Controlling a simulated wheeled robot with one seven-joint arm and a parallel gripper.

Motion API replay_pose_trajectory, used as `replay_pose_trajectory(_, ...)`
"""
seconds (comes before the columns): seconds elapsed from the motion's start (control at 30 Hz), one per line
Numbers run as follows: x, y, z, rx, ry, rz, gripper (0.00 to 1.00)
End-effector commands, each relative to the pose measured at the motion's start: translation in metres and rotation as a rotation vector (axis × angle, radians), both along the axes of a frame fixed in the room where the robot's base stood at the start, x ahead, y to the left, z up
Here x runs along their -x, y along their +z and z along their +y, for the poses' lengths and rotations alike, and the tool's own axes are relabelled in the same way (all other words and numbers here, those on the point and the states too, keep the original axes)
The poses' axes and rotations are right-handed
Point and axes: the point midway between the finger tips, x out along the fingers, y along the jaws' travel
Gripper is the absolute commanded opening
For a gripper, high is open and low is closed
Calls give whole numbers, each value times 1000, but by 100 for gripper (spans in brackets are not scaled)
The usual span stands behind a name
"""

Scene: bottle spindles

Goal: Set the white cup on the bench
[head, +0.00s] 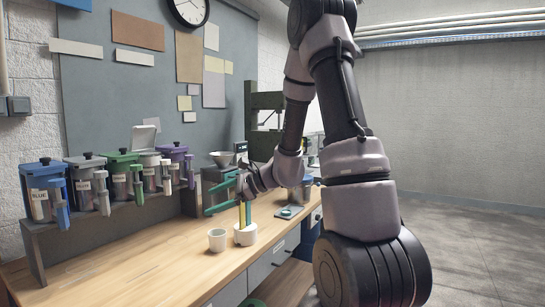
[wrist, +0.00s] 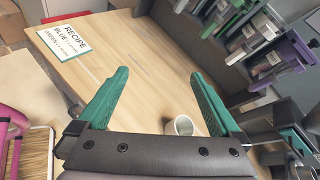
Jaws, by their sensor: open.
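A small white cup (head: 217,240) stands upright on the wooden bench (head: 150,268), near its front edge. In the wrist view the cup (wrist: 183,126) shows beyond my gripper's palm, close to the right finger, and its inside looks empty. My gripper (head: 208,201) is open and empty above the bench, its teal fingers pointing left. In the wrist view the open fingers (wrist: 158,72) have only bench surface between their tips. The cup is apart from the fingers, apparently lower than them.
A white pot (head: 245,236) with upright yellow and green pieces stands right of the cup, below my gripper. A recipe card (wrist: 66,37) lies at the bench's far end.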

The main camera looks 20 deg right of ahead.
Motion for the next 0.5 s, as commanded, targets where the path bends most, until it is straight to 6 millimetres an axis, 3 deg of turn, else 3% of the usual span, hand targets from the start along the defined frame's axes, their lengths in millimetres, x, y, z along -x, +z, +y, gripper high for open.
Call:
replay_pose_trajectory(0.03, 18, 22, 7, 60, 76, -54, 100)
replay_pose_trajectory(0.23, 92, 74, 12, 348, 354, -234, 100)
replay_pose_trajectory(0.5, 174, 119, -25, 827, 601, -496, 100)
